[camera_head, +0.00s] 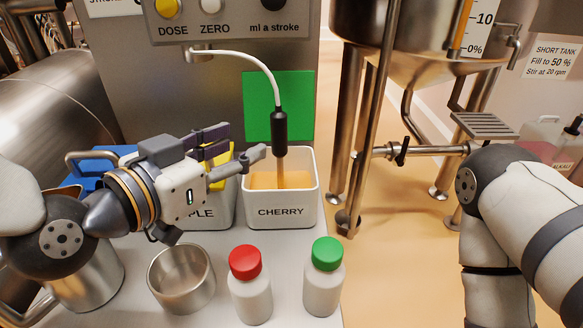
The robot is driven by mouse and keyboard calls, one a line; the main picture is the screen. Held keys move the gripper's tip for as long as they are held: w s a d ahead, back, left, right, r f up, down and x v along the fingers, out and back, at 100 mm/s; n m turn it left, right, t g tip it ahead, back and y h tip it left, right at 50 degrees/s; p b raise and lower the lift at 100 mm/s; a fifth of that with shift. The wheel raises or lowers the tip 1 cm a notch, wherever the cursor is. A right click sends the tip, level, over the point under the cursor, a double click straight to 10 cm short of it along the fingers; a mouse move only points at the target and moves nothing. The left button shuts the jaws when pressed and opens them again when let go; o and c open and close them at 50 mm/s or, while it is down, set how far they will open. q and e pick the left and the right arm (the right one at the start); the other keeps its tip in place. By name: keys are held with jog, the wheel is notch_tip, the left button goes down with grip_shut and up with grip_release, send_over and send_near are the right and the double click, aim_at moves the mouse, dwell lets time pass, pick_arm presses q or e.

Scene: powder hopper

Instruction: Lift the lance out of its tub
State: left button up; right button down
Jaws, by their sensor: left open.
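The lance (280,132) has a black grip, a white hose from its top and a pale tube below. It stands upright in the white tub marked CHERRY (281,212), its lower end in the orange contents. My left gripper (250,158) reaches in from the left at the tub's back left rim. It is open, with a fingertip just left of the lance below the black grip; I see no clear contact. One finger is hard to make out. My right arm shows at the right, but its gripper is out of view.
A second tub (222,210), its label partly hidden, stands left of the cherry tub. A steel cup (181,280), a red-capped bottle (250,290) and a green-capped bottle (323,282) stand in front. The dosing panel (235,20) is above; the steel tank (415,40) stands right.

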aim_at(274, 141)
pick_arm(q)
jog(key=x, duration=0.3)
jog(key=f+b+x, duration=0.1)
jog(key=x, duration=0.7)
jog(key=shift+s+d+f+b, duration=0.25)
jog(key=shift+s+f+b, duration=0.1)
jog(key=shift+s, duration=0.05)
jog(key=shift+r, duration=0.1)
pick_arm(e)
jog(key=shift+g, duration=0.7)
jog(key=s+f, duration=0.1)
jog(key=s, duration=0.1)
jog(key=s+f, duration=0.1)
jog(key=f, duration=0.1)
jog(key=shift+s+a+f, duration=0.1)
jog(key=shift+s, duration=0.25)
pick_arm(q)
grip_shut()
